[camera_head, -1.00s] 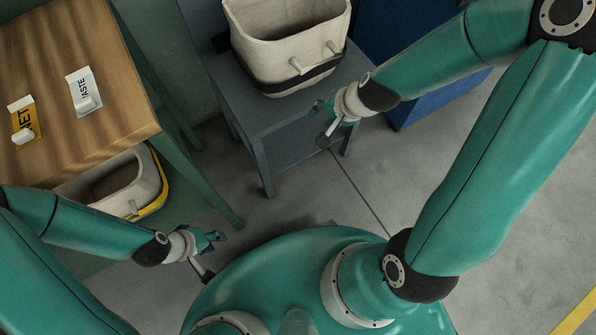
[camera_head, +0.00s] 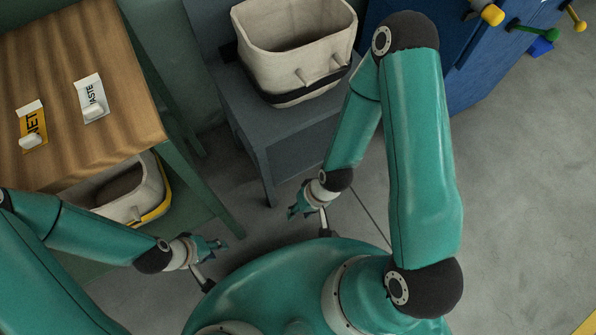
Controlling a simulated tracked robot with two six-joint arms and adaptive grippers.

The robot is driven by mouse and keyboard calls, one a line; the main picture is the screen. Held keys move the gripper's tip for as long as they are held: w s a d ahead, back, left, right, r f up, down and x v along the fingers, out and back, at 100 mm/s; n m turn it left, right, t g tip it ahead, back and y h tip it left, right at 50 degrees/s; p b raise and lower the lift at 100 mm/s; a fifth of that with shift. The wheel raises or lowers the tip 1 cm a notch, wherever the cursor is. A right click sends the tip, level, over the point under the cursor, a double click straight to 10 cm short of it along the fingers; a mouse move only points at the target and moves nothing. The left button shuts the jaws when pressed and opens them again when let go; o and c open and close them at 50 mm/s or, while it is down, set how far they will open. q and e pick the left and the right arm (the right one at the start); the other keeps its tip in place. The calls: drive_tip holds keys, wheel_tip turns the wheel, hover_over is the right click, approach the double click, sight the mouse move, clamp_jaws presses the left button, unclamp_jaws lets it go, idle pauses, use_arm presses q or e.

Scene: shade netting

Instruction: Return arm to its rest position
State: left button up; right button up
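My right arm comes in from the upper right and folds down, with its gripper (camera_head: 308,225) just beyond my teal base. Its two fingers are spread apart with nothing between them. My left gripper (camera_head: 215,264) sits at lower left, near the edge of my base. Its fingers are also apart and empty. Neither gripper touches any object in view.
A cream bin with a dark band (camera_head: 264,62) stands on a grey stand (camera_head: 262,137). A wooden table (camera_head: 60,70) at left bears yellow and white labelled tags. Another bin (camera_head: 150,199) sits below it. A blue cabinet (camera_head: 480,80) with coloured handles is at upper right.

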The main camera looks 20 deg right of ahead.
wheel_tip(320, 180, up, 21)
drive_tip(key=p, duration=2.1)
drive_tip(key=shift+r, duration=0.15)
